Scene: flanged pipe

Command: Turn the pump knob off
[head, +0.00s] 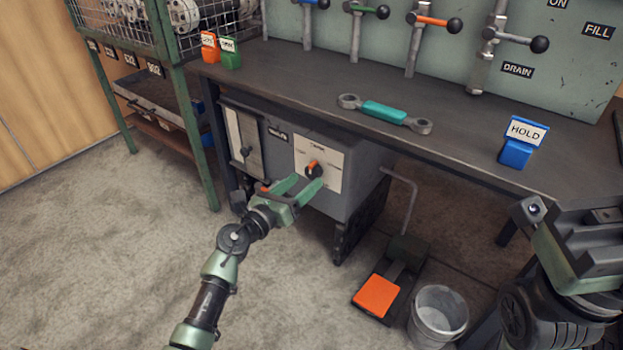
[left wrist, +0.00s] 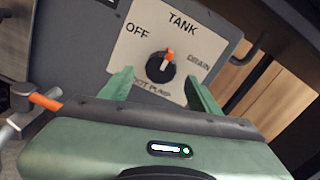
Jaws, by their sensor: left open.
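The pump knob (head: 314,170) is a round black knob with an orange pointer, on a pale plate on the front of a grey box under the bench. In the left wrist view the knob (left wrist: 160,67) has its pointer up, slightly right, toward TANK. OFF is at the plate's upper left, DRAIN at the right; the bottom label is partly hidden. My left gripper (head: 304,184) is open in front of the knob. In its wrist view the fingers (left wrist: 161,88) stand apart on either side below the knob, with no clear contact. A green and dark part of my right arm shows at lower right; its jaws are unclear.
The bench top (head: 300,85) overhangs the box. It holds a teal-handled wrench (head: 384,112) and a blue HOLD sign (head: 520,143). A pedal (head: 378,294) and a bucket (head: 438,314) stand on the floor to the right. A lever (left wrist: 35,103) shows left in the wrist view.

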